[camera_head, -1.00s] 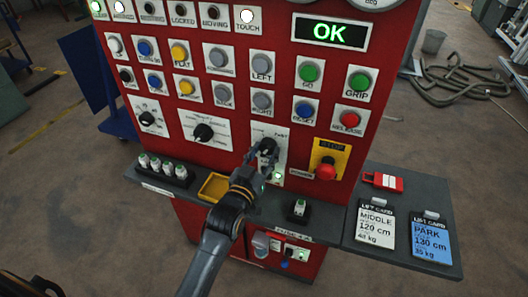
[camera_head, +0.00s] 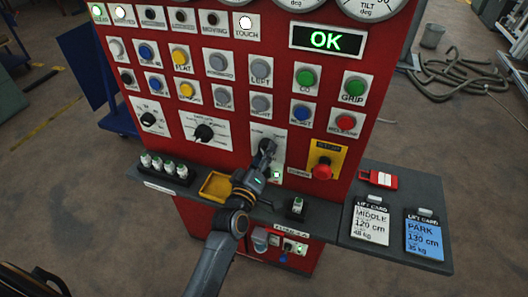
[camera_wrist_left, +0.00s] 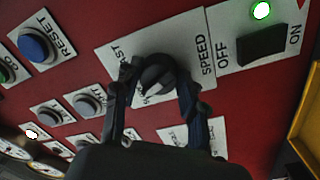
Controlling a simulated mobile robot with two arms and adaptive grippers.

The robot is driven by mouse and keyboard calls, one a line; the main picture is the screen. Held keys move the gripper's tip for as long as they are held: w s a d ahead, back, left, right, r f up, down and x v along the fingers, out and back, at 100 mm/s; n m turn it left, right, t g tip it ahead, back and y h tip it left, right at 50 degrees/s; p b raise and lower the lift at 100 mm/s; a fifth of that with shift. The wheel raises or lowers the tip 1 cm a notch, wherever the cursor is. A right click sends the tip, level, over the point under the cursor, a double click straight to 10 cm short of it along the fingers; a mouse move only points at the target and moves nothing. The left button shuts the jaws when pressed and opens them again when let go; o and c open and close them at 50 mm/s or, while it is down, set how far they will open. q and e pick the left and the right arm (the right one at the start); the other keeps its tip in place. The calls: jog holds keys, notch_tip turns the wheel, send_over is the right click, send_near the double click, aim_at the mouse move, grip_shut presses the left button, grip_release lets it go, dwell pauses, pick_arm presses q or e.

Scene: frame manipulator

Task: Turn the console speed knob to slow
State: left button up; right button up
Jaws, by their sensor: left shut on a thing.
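The speed knob (camera_wrist_left: 157,74) is black with a pale pointer mark, on a white plate (camera_wrist_left: 110,50) marked SPEED and FAST on the red console. My left gripper (camera_wrist_left: 158,88) has a finger on each side of the knob and is shut on it. In the head view my left gripper (camera_head: 264,156) reaches up from below and covers most of the knob. The plate's slow end is largely hidden by the fingers, so I cannot tell exactly where the pointer sits. My right gripper is not in view.
A black switch (camera_wrist_left: 262,45) with a lit green lamp (camera_wrist_left: 261,10) is beside the speed plate. The red stop button (camera_head: 322,171) is close on the right. A yellow tray (camera_head: 216,186) and a small item in a black holder (camera_head: 298,206) stand on the ledge below.

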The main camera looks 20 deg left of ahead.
pick_arm(q)
jog(key=shift+n, duration=1.2)
jog(key=o, duration=1.1)
jog(key=shift+o, duration=0.2)
jog(key=s, duration=1.2)
jog(key=shift+a+f, duration=0.25)
jog(key=shift+a, duration=0.05)
